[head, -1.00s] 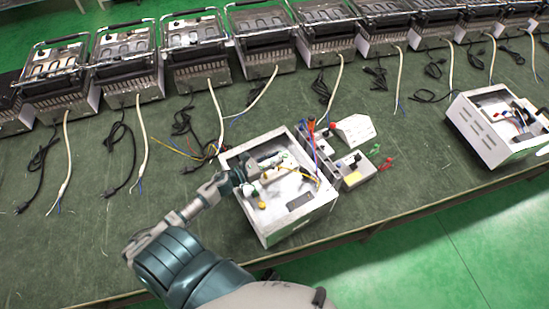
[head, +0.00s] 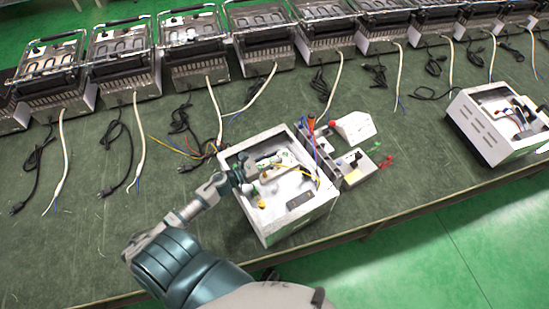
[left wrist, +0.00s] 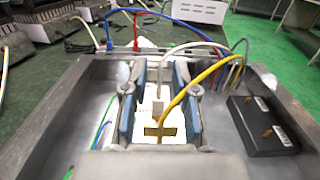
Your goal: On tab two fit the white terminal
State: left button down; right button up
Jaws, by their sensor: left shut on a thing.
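The open white metal housing (head: 268,236) sits on the green bench, and my left gripper (head: 266,172) is inside it. In the left wrist view the blue-padded fingers (left wrist: 158,98) stand on either side of the small white terminal (left wrist: 158,108), which is on a white wire. A yellow wire (left wrist: 196,76) runs down in front of it to a brass-coloured piece (left wrist: 160,132). A black block (left wrist: 262,125) with small brass tabs lies to the right on the housing floor. Tab numbers are not readable. My right gripper is not in view.
Another open housing (head: 492,132) is at the far right. Several heaters (head: 198,72) with loose cords line the back. The bench front left is clear.

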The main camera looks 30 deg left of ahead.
pick_arm(q)
jog(key=shift+a+f, duration=0.25)
jog(key=shift+a, duration=0.2)
jog(key=shift+d+r+p, duration=0.3)
jog(key=shift+r+p, duration=0.05)
jog(key=shift+r, duration=0.25)
jog(key=shift+a, duration=0.15)
jog(key=shift+d+m, duration=0.3)
jog(key=shift+f+b, duration=0.9)
jog(key=shift+f, duration=0.15)
dwell(0.9)
